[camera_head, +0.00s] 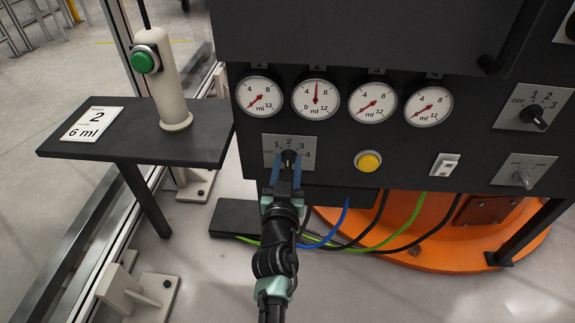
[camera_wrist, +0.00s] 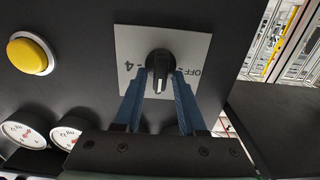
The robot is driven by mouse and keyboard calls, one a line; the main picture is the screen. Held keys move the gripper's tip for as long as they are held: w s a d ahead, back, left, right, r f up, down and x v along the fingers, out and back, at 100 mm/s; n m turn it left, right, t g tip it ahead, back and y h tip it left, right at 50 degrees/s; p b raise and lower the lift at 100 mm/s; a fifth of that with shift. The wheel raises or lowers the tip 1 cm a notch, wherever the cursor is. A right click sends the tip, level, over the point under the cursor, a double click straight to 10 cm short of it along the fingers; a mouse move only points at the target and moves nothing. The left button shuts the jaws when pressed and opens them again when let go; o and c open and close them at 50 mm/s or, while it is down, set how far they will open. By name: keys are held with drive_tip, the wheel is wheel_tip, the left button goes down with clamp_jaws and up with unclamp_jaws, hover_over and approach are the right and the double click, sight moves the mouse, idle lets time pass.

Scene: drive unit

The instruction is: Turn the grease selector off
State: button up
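The grease selector is most likely the black knob (camera_head: 289,156) on a grey plate (camera_head: 308,142) marked 1 to 4, below the gauges. In the wrist view, the same knob (camera_wrist: 160,66) sits on the plate (camera_wrist: 195,50), where OFF and 4 show. Its white pointer line faces down there, which fits the 2 at the top of the plate in the head view. My gripper (camera_head: 286,164) is at this knob, with one blue finger on either side. In the wrist view, my gripper (camera_wrist: 160,78) looks open around the knob; contact is not clear.
Gauge 2 (camera_head: 316,99) has its needle up; the other gauges point low. A yellow button (camera_head: 368,161), a white switch (camera_head: 445,166) and two more knobs (camera_head: 534,118) (camera_head: 524,178) lie right. A side table (camera_head: 205,150) holds a green-button post (camera_head: 170,95) and a "2, 6 ml" card (camera_head: 91,124).

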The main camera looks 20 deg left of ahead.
clamp_jaws()
drive_tip(key=shift+n, duration=0.4)
drive_tip(key=n, duration=0.3)
drive_tip(key=shift+s+a+f+n, duration=0.1)
drive_tip(key=shift+a+n, duration=0.05)
drive_tip(key=shift+n, duration=0.15)
drive_tip(key=shift+a+f+n+b, duration=0.15)
drive_tip(key=shift+n+b, duration=0.05)
drive_tip(key=shift+n, duration=2.6)
drive_tip(key=shift+a+f+n+b, duration=0.1)
drive_tip(key=shift+f+n+b, duration=0.05)
drive_tip(key=shift+n, duration=2.65)
